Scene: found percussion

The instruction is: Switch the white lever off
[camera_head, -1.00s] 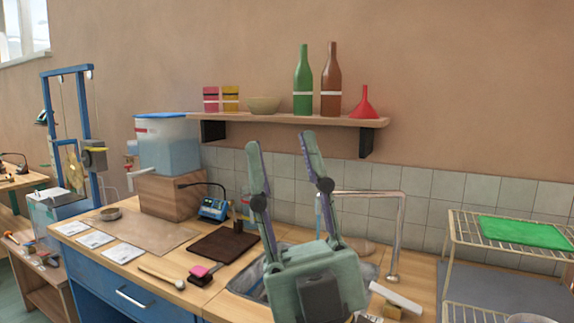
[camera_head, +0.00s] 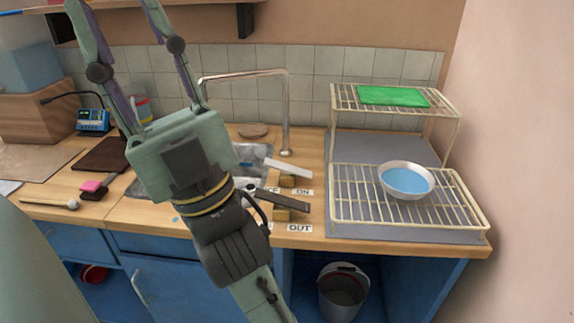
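The white lever (camera_head: 289,169) is a pale bar on a small wooden block, to the right of the sink and in front of the tap. Its right end points toward the label "ON" (camera_head: 303,192). A second label to the left is mostly hidden by my arm. A dark lever (camera_head: 283,199) stands on another block just in front, near a label "OUT" (camera_head: 299,228). My gripper (camera_head: 115,10) is raised up and to the left of the levers, its fingers spread and empty. The fingertips run out at the top edge of the view.
The tall tap (camera_head: 287,110) stands behind the levers. A wire rack (camera_head: 335,190) with a blue-filled bowl (camera_head: 406,180) and a green cloth (camera_head: 393,96) is close on the right. A bucket (camera_head: 343,290) sits below the counter.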

